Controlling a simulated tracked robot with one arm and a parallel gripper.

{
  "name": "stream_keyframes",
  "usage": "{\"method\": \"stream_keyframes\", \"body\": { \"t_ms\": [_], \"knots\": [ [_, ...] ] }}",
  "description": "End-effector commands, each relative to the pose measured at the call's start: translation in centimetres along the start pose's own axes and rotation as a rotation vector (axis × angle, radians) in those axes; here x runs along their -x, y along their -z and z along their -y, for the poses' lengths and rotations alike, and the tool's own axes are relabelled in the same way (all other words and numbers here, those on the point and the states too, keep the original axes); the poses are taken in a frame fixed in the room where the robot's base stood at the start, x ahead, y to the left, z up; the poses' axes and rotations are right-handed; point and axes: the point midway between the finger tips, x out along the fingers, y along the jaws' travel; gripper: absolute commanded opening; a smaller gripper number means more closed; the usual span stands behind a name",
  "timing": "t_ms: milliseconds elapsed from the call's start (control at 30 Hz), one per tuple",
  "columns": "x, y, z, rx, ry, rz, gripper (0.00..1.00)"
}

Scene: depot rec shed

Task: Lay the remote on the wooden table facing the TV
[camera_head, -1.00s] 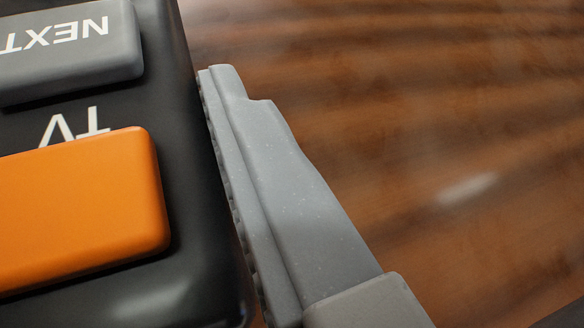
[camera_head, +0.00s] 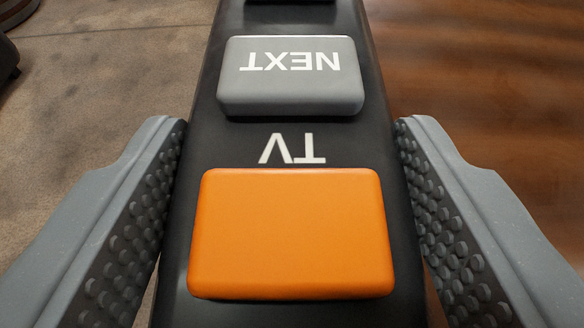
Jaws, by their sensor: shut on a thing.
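The remote (camera_head: 300,150) is a dark, long bar with a grey button marked NEXT, white letters TV and a large orange button. The lettering appears upside down. My gripper (camera_head: 290,122) is shut on the remote, with one grey finger with a studded pad along each long side. The remote's far end runs out of the top of the picture and its near end is cut off at the bottom. The wooden table (camera_head: 490,90) shows as a brown, glossy surface beyond the remote on the right. The TV is not in view.
Grey-brown floor (camera_head: 100,90) lies beyond the remote on the left. A dark object (camera_head: 8,50), partly cut off, stands at the top left edge. The visible wooden surface on the right is bare.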

Motion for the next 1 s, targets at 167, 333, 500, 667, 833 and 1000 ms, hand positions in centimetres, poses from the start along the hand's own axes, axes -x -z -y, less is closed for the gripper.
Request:
{"method": "stream_keyframes", "body": {
  "t_ms": [167, 333, 500, 667, 833, 1000],
  "knots": [
    [-0.3, -1.6, 0.1, -0.001, 0.002, 0.02, 0.27],
    [-0.4, -2.1, 0.1, -0.001, 0.002, 0.028, 0.73],
    [-0.4, -2.6, 0.2, -0.001, 0.003, 0.036, 0.78],
    [-0.4, -2.9, 0.2, -0.001, 0.004, 0.044, 0.78],
    [0.0, -1.9, 0.2, -0.001, 0.004, 0.046, 0.78],
    [2.4, -1.6, 0.2, -0.003, 0.003, 0.044, 0.78]
  ]
}}
